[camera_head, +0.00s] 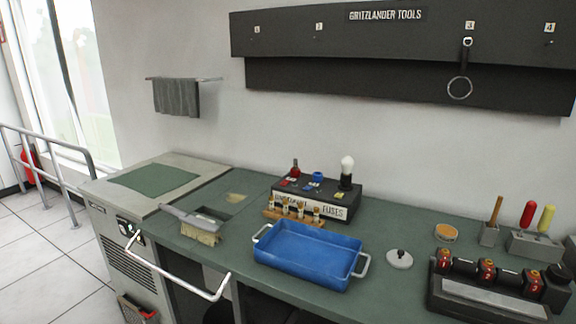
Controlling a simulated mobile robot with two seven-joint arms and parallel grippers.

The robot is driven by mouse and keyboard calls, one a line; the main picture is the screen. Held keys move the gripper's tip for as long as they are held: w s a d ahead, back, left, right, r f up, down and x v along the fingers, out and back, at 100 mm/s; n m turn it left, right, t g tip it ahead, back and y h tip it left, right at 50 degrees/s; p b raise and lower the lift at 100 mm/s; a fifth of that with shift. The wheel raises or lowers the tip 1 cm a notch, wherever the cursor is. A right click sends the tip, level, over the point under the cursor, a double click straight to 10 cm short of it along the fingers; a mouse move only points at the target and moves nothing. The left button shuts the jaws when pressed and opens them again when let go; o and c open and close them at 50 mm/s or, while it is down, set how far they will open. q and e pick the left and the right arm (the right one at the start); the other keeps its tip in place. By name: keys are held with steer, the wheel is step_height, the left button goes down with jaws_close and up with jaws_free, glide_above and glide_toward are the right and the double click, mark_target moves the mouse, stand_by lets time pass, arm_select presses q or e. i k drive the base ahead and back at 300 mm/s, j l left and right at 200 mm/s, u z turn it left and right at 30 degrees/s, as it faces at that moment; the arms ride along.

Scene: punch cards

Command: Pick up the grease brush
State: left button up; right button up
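A brush with a grey handle and pale bristles, which looks like the grease brush (201,231), lies on the green worktop at the left. Its handle points to the upper left and its bristles face down toward the front edge. It lies beside a dark rectangular recess in the worktop. Neither of my grippers shows in the head view, and nothing is seen touching the brush.
A blue tray (308,255) with side handles stands right of the brush. A black fuse box (316,199) with a white bulb is behind it. A white rail (176,275) juts out in front of the bench. A black rack (493,287) stands at the right.

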mark_target(496, 210)
steer(key=z, duration=1.35)
steer(key=i+l, duration=0.1)
steer(key=l, duration=0.25)
steer(key=i+l, duration=0.15)
steer(key=l, duration=0.25)
steer(key=i+l, duration=0.1)
steer(key=l, duration=0.25)
steer(key=i+l, duration=0.15)
steer(key=l, duration=0.25)
steer(key=i+l, duration=0.1)
steer(key=l, duration=0.25)
